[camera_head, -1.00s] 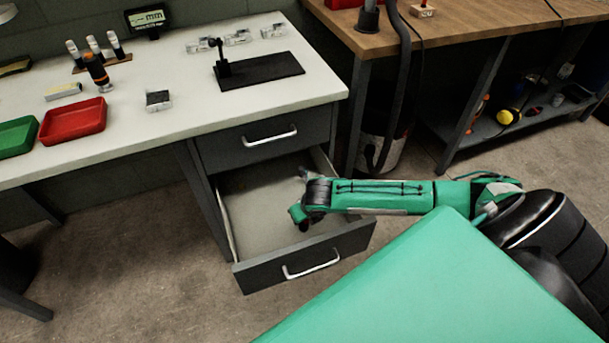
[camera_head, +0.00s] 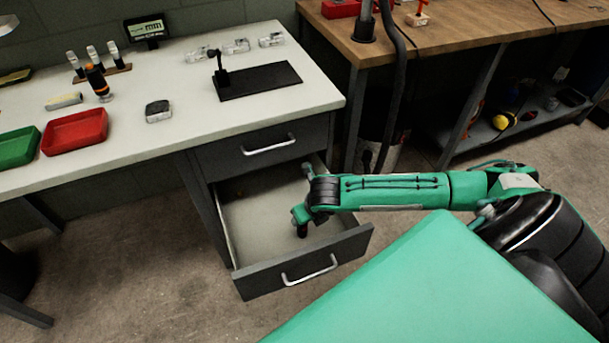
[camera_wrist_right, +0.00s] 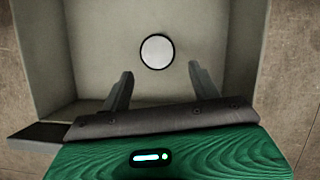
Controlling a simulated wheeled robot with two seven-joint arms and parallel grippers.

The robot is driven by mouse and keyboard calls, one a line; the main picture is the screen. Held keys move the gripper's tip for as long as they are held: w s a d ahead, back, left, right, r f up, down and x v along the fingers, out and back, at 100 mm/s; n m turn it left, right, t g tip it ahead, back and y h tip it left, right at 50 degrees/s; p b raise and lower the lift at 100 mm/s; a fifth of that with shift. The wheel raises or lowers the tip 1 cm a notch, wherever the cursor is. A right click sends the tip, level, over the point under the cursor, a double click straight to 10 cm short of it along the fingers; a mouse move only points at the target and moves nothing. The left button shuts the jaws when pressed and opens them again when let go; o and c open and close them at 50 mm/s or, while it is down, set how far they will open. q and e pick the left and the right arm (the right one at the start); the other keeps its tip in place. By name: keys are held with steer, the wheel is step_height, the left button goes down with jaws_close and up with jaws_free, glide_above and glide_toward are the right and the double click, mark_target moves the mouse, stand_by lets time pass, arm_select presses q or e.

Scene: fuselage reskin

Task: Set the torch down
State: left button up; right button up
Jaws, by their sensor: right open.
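In the right wrist view, a round white disc with a dark rim (camera_wrist_right: 157,51), which looks like the torch seen end-on, is in the open drawer. My right gripper (camera_wrist_right: 160,80) is open, its two fingers apart on the near side of the disc with a gap to it. In the head view the right arm reaches into the drawer (camera_head: 262,272), and a short dark part (camera_head: 302,230) shows below the wrist; I cannot tell whether it is torch or finger. My left gripper is not in view.
The drawer's floor looks otherwise bare, with walls close around the gripper. A closed drawer (camera_head: 265,148) is above it. The white bench (camera_head: 190,155) holds red (camera_head: 75,132) and green trays, a black-and-orange tool (camera_head: 97,82) and a black stand (camera_head: 258,82). A wooden bench (camera_head: 450,38) is at right.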

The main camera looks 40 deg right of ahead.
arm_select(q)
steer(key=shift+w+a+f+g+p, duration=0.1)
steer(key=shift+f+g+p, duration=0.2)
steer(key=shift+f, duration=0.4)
arm_select(e)
steer(key=shift+v, duration=2.2)
steer(key=shift+r, duration=0.1)
